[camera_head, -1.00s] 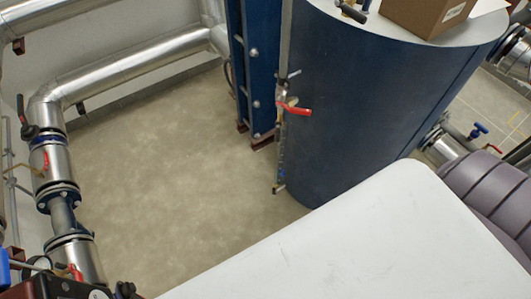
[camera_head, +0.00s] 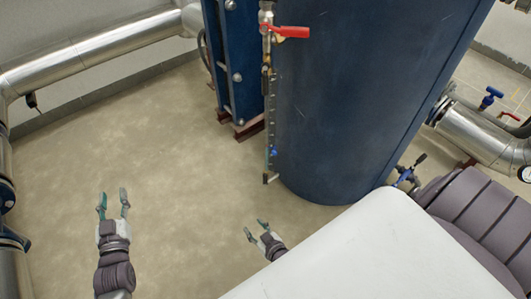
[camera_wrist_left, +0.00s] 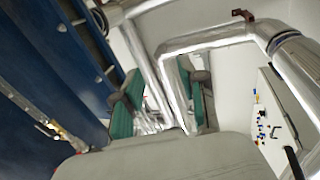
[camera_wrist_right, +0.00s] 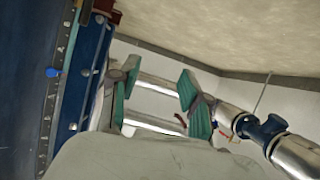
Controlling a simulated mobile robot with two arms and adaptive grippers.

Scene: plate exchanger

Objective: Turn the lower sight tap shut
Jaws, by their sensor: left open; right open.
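The blue tank (camera_head: 370,90) carries a thin upright sight gauge (camera_head: 269,110) on its left side. A small blue-handled tap (camera_head: 273,152) sits near the gauge's lower end. A blue knob (camera_wrist_right: 53,72) also shows on the gauge in the right wrist view. A red lever (camera_head: 290,32) sits higher on the gauge line. My left gripper (camera_head: 112,197) is open and empty over the floor, well left of the gauge. My right gripper (camera_head: 254,228) is open and empty, below and slightly left of the tap in the picture, apart from it.
A blue plate frame (camera_head: 233,60) with bolts stands just left of the gauge. Silver pipes (camera_head: 95,55) run along the wall at the left. A valve with a blue handle (camera_head: 490,97) sits on piping right of the tank. The floor (camera_head: 170,140) between is clear.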

